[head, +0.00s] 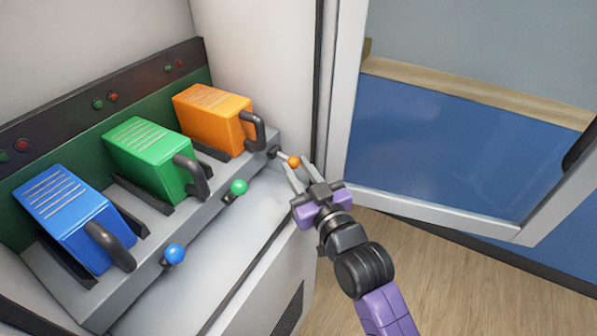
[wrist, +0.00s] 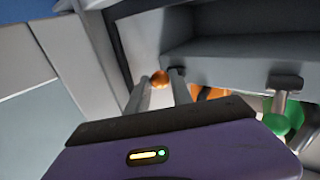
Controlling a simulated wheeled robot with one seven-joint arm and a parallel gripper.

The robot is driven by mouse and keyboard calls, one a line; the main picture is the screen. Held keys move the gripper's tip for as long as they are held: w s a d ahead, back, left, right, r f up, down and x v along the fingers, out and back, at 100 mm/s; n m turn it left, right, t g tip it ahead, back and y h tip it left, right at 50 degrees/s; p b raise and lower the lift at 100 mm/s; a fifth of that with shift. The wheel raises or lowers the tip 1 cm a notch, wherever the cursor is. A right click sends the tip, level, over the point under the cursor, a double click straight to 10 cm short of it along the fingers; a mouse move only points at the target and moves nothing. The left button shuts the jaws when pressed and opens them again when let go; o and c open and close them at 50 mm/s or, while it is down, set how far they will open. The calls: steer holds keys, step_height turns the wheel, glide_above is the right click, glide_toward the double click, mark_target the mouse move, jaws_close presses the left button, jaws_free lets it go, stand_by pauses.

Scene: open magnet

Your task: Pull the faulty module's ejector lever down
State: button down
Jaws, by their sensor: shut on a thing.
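An orange module (head: 213,120), a green module (head: 150,160) and a blue module (head: 72,222) sit in a row on a grey shelf. Each has an ejector lever with a coloured ball at the shelf's front edge. My gripper (head: 298,168) is shut on the orange-balled lever (head: 293,161). In the wrist view the orange ball (wrist: 159,79) shows between the fingertips. This lever sticks out to the right, its ball slightly below its pivot. The green-balled lever (head: 239,187) and blue-balled lever (head: 174,253) have balls a little above their pivots.
Small red and green lamps (head: 105,100) sit in pairs above the modules; I cannot tell which are lit. A cabinet side wall (head: 262,65) stands right of the orange module. An open framed door (head: 440,150) stands at right. The floor below is clear.

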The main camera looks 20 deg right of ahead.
steer(key=shift+w+a+f+m+t+b, duration=0.15)
steer(key=shift+f+m+t+b, duration=0.5)
steer(key=shift+b, duration=1.35)
steer(key=shift+w+d+f+m+t+b, duration=0.1)
steer(key=shift+f+m+t+b, duration=0.55)
steer(key=shift+b, duration=1.35)
steer(key=shift+a+h+b, duration=0.1)
steer(key=shift+h+b, duration=0.3)
steer(key=shift+b, duration=0.5)
steer(key=shift+t+b, duration=0.3)
steer(key=shift+t, duration=0.1)
steer(key=shift+a, duration=0.1)
steer(key=c, duration=1.1)
jaws_free()
steer(key=shift+c, duration=0.2)
steer(key=shift+r, duration=0.1)
steer(key=v, duration=0.7)
steer(key=shift+s, duration=0.35)
